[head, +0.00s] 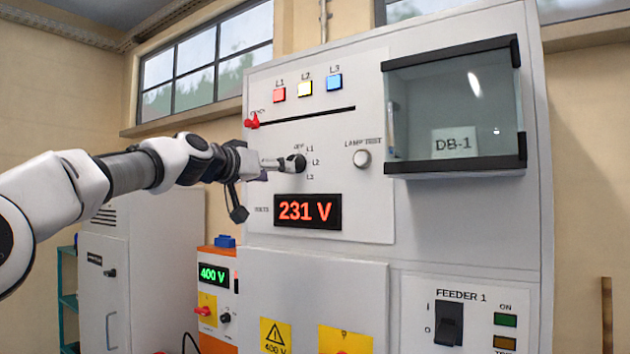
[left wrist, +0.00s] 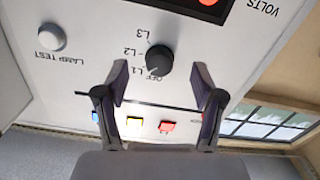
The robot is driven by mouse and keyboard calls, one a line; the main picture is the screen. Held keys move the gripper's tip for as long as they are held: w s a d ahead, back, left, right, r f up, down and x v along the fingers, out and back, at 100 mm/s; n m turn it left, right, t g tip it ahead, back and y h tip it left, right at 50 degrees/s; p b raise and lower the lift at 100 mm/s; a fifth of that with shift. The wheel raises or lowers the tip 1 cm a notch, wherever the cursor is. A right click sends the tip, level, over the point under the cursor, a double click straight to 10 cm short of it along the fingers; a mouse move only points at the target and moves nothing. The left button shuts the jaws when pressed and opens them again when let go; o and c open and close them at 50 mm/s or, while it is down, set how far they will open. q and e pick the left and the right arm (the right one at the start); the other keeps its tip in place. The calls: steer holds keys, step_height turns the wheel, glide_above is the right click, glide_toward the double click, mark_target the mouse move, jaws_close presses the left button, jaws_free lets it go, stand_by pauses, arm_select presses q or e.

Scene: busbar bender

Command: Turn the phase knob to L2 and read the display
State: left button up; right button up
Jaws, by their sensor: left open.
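The black phase knob (head: 296,163) is on the upright cabinet panel, with the labels OFF, L1, L2 and L3 around it. The wrist view shows the knob (left wrist: 160,60) upside down. A faint light mark lies on its OFF/L1 side, but I cannot tell its exact setting. My left gripper (head: 268,165) is just in front of the knob. In the wrist view its open fingers (left wrist: 161,80) stand on both sides, with gaps to the knob. The red-lit VOLTS display (head: 307,211) below the knob reads 231 V. My right gripper is not in view.
A lamp test button (head: 361,158) is right of the knob. Red, yellow and blue lamps (head: 305,89) and a slot with a red lever (head: 252,121) are above. A glass-fronted box (head: 455,105) juts out at upper right. An orange unit (head: 218,300) reading 400 V stands lower left.

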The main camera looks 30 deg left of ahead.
mark_target(291, 158)
arm_select(q)
steer(key=w+r+p, duration=0.1)
steer(key=r+p, duration=0.1)
steer(key=w+r+p, duration=0.1)
steer(key=shift+w+a+r+p, duration=0.3)
steer(key=shift+a, duration=0.05)
steer(key=w, duration=0.2)
steer(key=w+f, duration=0.1)
steer(key=w, duration=0.1)
steer(key=shift+d+p, duration=0.3)
steer(key=shift+p, duration=0.1)
steer(key=shift+s, duration=0.25)
steer(key=c, duration=0.5)
steer(key=shift+s+r, duration=0.1)
steer(key=shift+s, duration=0.05)
steer(key=c, duration=0.6)
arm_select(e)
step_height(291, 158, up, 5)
